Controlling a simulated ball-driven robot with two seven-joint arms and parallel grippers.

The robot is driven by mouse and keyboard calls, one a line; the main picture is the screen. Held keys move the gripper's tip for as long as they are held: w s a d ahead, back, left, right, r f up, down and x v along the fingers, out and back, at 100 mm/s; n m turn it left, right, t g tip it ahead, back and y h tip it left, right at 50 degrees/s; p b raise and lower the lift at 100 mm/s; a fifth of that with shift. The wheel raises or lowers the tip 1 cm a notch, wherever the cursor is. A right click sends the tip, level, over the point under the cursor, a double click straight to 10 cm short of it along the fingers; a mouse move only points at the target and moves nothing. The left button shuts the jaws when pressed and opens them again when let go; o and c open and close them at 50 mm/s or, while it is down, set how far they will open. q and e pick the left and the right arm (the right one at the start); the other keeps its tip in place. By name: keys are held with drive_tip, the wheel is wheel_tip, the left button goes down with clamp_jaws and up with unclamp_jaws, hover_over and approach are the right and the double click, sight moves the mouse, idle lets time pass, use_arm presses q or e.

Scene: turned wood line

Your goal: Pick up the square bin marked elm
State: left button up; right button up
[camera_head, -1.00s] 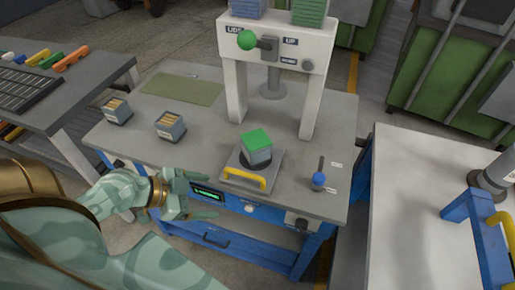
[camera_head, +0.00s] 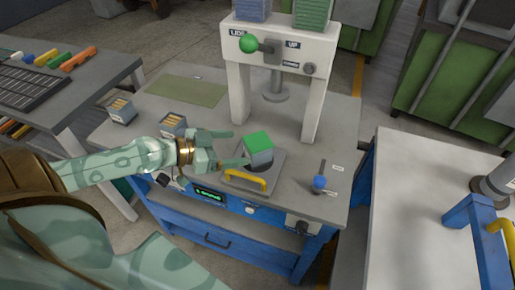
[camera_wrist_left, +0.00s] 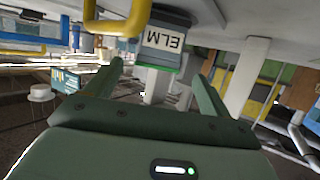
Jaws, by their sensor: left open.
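My right gripper is not in view.
The yellow handle (camera_head: 245,180) is at the plate's front, close to the gripper. A white press frame (camera_head: 238,92) stands behind the bin. Two small bins, one of them (camera_head: 122,110) farther left, stand on the table. A blue-knobbed lever (camera_head: 319,182) is to the right.

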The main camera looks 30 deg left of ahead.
sight(258, 146)
use_arm(q)
drive_tip(key=p+x, duration=0.1)
drive_tip(key=x, duration=0.1)
drive_tip(key=shift+w+d, duration=0.15)
drive_tip(key=shift+w, duration=0.15)
drive_tip(key=p+x, duration=0.1)
drive_tip(key=x, duration=0.4)
drive_tip(key=shift+d+f, duration=0.1)
drive_tip(key=shift+w+d+f, duration=0.1)
drive_tip(key=shift+f, duration=0.1)
drive_tip(key=c, duration=1.2)
drive_tip(key=shift+r, duration=0.1)
